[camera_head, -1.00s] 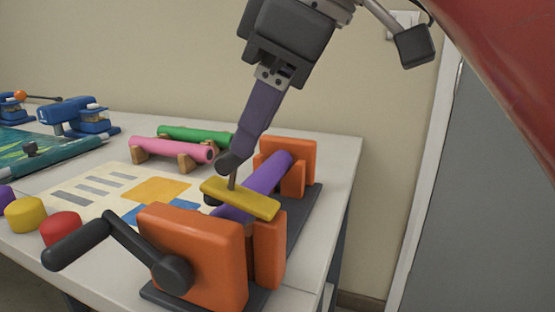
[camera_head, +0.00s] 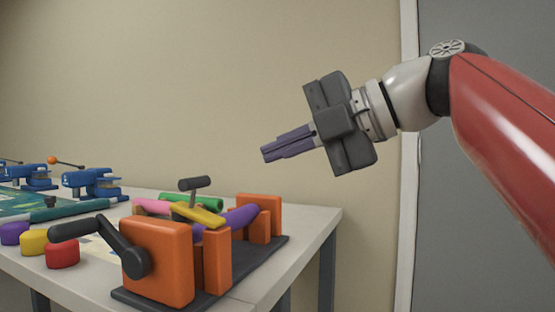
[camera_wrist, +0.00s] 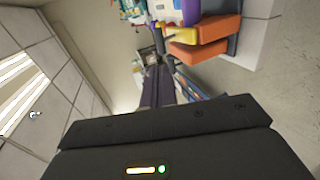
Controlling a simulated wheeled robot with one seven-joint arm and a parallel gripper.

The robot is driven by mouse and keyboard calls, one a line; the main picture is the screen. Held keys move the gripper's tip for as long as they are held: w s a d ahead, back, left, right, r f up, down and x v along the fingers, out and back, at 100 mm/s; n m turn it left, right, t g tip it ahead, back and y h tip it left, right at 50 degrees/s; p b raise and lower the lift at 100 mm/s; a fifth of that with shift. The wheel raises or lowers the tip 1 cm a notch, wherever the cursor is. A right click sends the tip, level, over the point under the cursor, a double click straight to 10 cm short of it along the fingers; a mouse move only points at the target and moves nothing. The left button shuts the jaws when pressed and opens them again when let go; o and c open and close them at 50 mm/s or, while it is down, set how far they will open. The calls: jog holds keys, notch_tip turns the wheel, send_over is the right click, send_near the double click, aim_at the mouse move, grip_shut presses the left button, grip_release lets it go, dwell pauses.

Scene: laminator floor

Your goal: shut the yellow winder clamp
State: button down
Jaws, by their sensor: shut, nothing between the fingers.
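The yellow winder clamp (camera_head: 198,214) is a flat bar with a dark upright T-shaped handle (camera_head: 193,188). In the head view it lies across the near part of the purple roll (camera_head: 240,217) on the orange winder (camera_head: 157,262). It looks tilted, and I cannot tell whether it touches the roll. It also shows in the wrist view (camera_wrist: 180,34), at the top. My gripper (camera_head: 264,153) is shut and empty. It is in the air above and to the right of the winder, well apart from the clamp, with its fingers pointing left.
The winder stands on a dark base near the table's right edge, its black crank (camera_head: 100,235) reaching left. Red (camera_head: 62,252), yellow and purple round pieces lie left of it. Pink and green (camera_head: 212,203) rolls lie behind. Blue devices (camera_head: 92,181) stand farther left. The air around my gripper is clear.

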aim_at(199, 182)
jog(key=b+x, duration=0.1)
jog(key=x, duration=1)
jog(key=shift+w+a, duration=0.1)
jog(key=shift+a, duration=0.1)
jog(key=shift+a+r+p, duration=0.1)
jog(key=shift+r+p, duration=0.05)
jog(key=shift+p, duration=0.35)
jog(key=p, duration=0.1)
jog(key=h+p, duration=0.1)
jog(key=shift+w+a+r+g+p, duration=0.2)
jog(key=shift+a+g+p, duration=0.1)
jog(key=shift+a+p, duration=0.1)
jog(key=shift+w+a+f+h+p, duration=0.15)
jog(key=shift+a+f+h+p, duration=0.1)
jog(key=shift+h+p, duration=0.55)
jog(key=shift+f, duration=0.3)
jog(key=shift+g, duration=0.3)
